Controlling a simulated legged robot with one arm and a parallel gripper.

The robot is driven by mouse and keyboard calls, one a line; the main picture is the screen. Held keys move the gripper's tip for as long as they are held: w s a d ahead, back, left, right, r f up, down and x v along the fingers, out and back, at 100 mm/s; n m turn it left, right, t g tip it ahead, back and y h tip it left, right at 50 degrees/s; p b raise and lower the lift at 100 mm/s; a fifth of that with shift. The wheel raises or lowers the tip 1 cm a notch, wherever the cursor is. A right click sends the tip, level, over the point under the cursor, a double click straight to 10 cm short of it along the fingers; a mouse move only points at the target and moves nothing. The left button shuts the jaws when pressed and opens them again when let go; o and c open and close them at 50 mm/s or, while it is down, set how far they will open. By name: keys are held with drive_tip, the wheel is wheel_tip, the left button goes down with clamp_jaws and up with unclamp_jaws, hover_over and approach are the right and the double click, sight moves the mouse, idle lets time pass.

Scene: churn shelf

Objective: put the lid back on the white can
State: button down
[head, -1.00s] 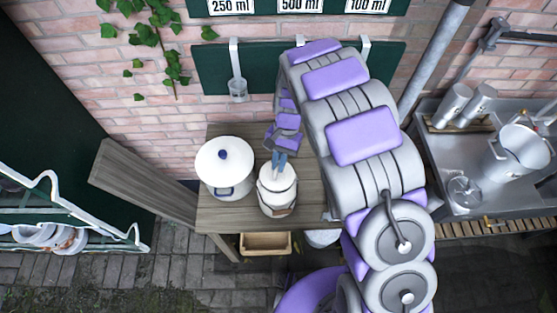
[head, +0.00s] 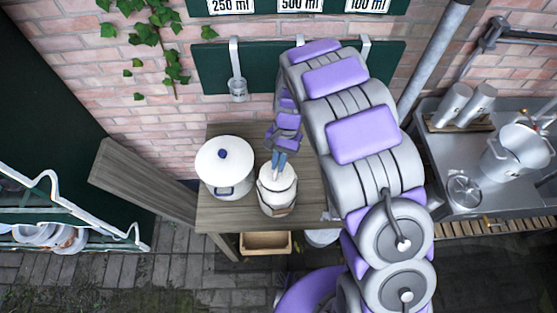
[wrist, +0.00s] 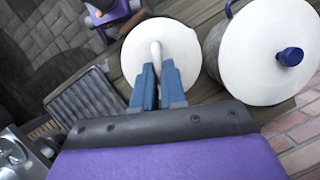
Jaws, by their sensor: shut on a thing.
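The white can (head: 278,202) stands upright on the wooden table, right of a white pot. Its white lid (wrist: 178,52) shows as a round disc with a pale upright handle in the wrist view. My gripper (head: 280,158) is above the can, its blue fingers pointing down. In the wrist view the blue fingertips (wrist: 157,70) are shut on the lid's handle. The lid is over the can's mouth; I cannot tell whether it is fully seated. In the wrist view the lid hides most of the can.
The white pot (head: 222,182) with a blue-knobbed lid stands close on the left. The wooden table (head: 228,216) has some bare top in front. A metal sink counter (head: 452,190) is at the right, and a dark green board (head: 210,68) with hooks is on the brick wall behind.

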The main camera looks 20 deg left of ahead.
idle(0.4)
drive_tip(key=c, duration=0.6)
unclamp_jaws()
drive_tip(key=shift+c, duration=0.2)
drive_tip(key=shift+r+p, duration=1.05)
drive_tip(key=shift+r, duration=2.45)
clamp_jaws()
drive_tip(key=shift+f+b, duration=0.75)
drive_tip(key=shift+f, duration=2.4)
